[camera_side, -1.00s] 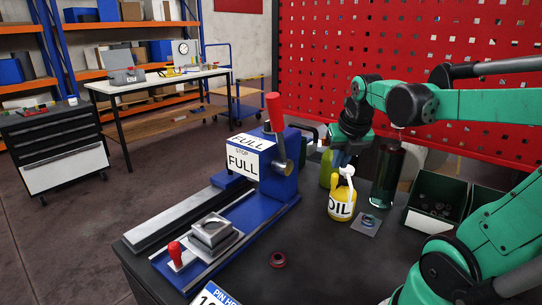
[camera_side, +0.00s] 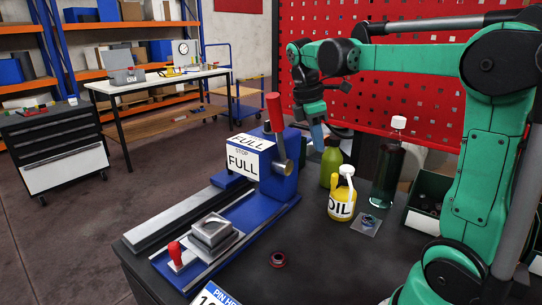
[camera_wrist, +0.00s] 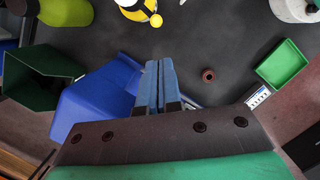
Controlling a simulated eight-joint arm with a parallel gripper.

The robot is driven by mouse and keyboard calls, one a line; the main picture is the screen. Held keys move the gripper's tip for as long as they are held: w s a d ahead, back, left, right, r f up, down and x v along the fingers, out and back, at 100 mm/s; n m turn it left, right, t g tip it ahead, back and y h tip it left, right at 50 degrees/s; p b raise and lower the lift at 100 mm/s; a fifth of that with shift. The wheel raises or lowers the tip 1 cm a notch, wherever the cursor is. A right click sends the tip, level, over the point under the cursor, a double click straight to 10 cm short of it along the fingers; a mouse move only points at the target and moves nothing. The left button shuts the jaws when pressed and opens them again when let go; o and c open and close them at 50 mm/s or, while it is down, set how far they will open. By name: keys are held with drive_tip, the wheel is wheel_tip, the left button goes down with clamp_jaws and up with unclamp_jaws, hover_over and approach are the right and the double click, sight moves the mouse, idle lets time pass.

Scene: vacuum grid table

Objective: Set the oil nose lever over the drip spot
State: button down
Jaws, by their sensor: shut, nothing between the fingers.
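The yellow oil bottle (camera_side: 341,208) stands upright on the dark table in the side view, with a white label reading OIL. Its white nose and lever (camera_side: 346,172) stick up from the top. A grey square pad (camera_side: 367,227) with a small ring on it lies just right of the bottle; whether this is the drip spot I cannot tell. My gripper (camera_side: 319,142) is above and left of the bottle, fingers pointing down, apart from it. In the wrist view my gripper (camera_wrist: 159,66) is shut and empty, and the oil bottle (camera_wrist: 132,4) is cut by the top edge.
A green bottle (camera_side: 330,166) stands close behind the oil bottle, and a tall dark bottle (camera_side: 387,175) behind the pad. A blue vise-like fixture (camera_side: 270,165) marked FULL is at left. A dark red ring (camera_side: 277,259) lies on open table in front.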

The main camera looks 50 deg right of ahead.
sight(352, 187)
drive_tip(key=x, duration=0.8)
drive_tip(key=shift+s+a+n+t, duration=0.1)
drive_tip(key=shift+s+n+t, duration=0.05)
drive_tip(key=shift+s+n, duration=0.4)
drive_tip(key=shift+s+a+n+t, duration=0.15)
drive_tip(key=shift+s+n, duration=0.15)
drive_tip(key=shift+n, duration=0.45)
drive_tip(key=shift+s+n+h, duration=0.3)
drive_tip(key=shift+s+n, duration=0.45)
drive_tip(key=shift+n, duration=0.35)
drive_tip(key=shift+s+d+n+t, duration=0.1)
drive_tip(key=shift+s+n+t, duration=0.2)
drive_tip(key=shift+s+n, duration=0.35)
drive_tip(key=shift+s+d+n+t, duration=0.1)
drive_tip(key=shift+s+n+t, duration=0.2)
drive_tip(key=shift+n, duration=0.55)
drive_tip(key=shift+s+d, duration=0.3)
drive_tip(key=shift+s, duration=0.3)
drive_tip(key=shift+s+d, duration=0.4)
drive_tip(key=shift+s, duration=0.3)
idle(0.4)
drive_tip(key=shift+d, duration=0.1)
